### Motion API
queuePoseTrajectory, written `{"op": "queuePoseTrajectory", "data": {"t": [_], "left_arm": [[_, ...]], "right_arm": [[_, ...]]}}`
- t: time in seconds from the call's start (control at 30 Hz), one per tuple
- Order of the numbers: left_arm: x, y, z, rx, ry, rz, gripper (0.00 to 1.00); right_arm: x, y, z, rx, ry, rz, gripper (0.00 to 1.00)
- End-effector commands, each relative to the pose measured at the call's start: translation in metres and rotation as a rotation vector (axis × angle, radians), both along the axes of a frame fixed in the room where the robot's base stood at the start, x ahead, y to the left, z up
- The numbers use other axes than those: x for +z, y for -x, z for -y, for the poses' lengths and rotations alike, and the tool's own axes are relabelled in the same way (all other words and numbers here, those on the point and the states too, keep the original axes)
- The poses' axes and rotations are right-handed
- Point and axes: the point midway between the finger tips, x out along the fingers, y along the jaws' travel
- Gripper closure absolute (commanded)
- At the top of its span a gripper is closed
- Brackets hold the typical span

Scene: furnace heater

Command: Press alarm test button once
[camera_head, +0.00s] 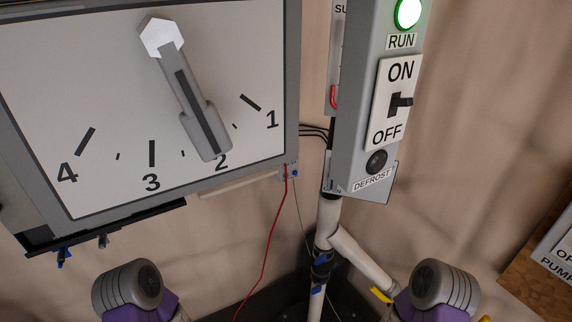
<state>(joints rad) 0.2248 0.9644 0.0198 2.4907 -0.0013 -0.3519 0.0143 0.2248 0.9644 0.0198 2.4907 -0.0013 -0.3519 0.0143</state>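I see no button labelled alarm test in this view. A grey control box (358,150) at the upper right carries a lit green RUN lamp (408,12) and an ON/OFF switch (400,104). Below the switch is a round black button or knob (376,161), just above a DEFROST label (372,180). Rounded grey and purple parts of my two arms show at the bottom left and bottom right. Neither of my grippers is in view.
A large dial panel (90,70) with a grey pointer (187,90) toward 2 fills the upper left. White pipes (350,252) and a red wire (271,240) run below the boxes. A partly cut-off panel labelled PUMP (557,262) is at the right edge.

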Motion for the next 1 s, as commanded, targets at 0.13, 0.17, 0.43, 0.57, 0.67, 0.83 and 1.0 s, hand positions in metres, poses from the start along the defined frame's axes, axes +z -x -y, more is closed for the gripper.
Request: {"op": "queuePoseTrajectory", "data": {"t": [0.13, 0.17, 0.43, 0.57, 0.67, 0.83, 1.0], "left_arm": [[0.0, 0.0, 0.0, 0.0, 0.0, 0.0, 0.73], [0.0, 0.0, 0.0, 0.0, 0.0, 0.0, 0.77], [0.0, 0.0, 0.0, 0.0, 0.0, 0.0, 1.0], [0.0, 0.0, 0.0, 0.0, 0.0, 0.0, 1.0], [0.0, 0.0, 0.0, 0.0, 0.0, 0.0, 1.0], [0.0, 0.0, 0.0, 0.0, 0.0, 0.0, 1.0], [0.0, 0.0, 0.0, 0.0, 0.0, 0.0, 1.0]], "right_arm": [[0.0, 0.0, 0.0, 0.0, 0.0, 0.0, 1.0], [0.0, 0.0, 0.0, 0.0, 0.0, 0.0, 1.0], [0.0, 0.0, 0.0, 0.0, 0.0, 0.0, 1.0], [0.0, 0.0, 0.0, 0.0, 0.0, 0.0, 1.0], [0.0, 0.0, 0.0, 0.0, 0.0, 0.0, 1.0], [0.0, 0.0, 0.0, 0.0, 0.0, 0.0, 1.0], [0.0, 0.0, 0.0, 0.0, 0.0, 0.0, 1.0]]}}
